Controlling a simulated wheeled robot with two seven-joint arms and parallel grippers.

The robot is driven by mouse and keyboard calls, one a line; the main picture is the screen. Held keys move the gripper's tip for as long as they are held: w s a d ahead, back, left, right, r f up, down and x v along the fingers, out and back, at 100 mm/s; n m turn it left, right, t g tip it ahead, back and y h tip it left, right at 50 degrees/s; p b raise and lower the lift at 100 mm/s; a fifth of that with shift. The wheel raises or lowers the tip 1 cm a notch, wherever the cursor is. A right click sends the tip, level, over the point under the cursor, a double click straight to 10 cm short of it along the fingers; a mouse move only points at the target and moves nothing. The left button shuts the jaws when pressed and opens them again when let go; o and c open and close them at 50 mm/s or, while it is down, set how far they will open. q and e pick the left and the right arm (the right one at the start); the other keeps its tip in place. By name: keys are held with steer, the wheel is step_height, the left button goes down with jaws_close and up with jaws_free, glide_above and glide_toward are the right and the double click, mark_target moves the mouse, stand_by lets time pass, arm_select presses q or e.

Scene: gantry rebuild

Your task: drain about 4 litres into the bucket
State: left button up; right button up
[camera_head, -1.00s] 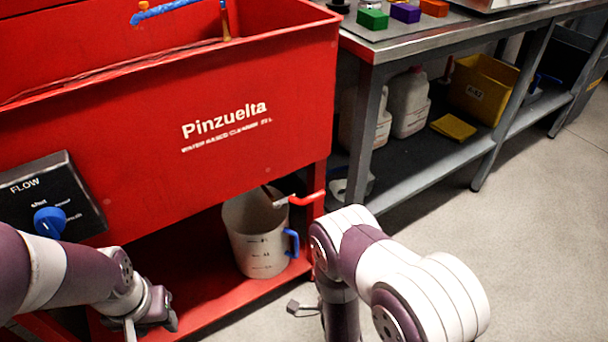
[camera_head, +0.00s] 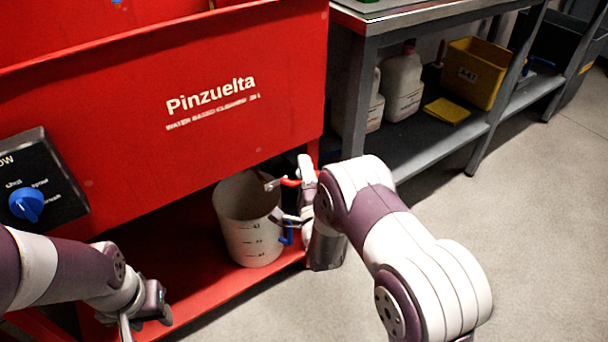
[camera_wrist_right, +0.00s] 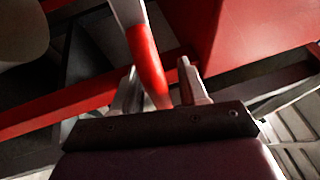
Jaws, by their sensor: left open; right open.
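A pale bucket (camera_head: 250,240) with dark level marks and a blue handle (camera_head: 287,234) stands upright on the red lower shelf; any liquid inside cannot be made out. A red-gripped drain lever (camera_head: 290,182) with a metal end shows at the bucket's rim, under the red Pinzuelta tank (camera_head: 215,60). My right gripper (camera_head: 294,195) is open at the lever. In the right wrist view, the red lever (camera_wrist_right: 147,65) lies between its two fingers, which are not closed on it. My left gripper (camera_head: 145,312) is open and empty at lower left, partly cut off.
A black flow panel with a blue knob (camera_head: 27,204) is on the tank front. A grey metal bench (camera_head: 400,14) at right holds white jugs (camera_head: 403,85) and a yellow bin (camera_head: 474,72) on its lower shelf. The floor at right is clear.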

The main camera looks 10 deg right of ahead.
jaws_close()
steer(key=shift+f, duration=0.1)
step_height(320, 180, down, 6)
steer(key=a+m+g+p, duration=0.2)
steer(key=m+g, duration=0.1)
steer(key=m, duration=0.5)
steer(key=shift+s, duration=0.35)
stand_by(0.3)
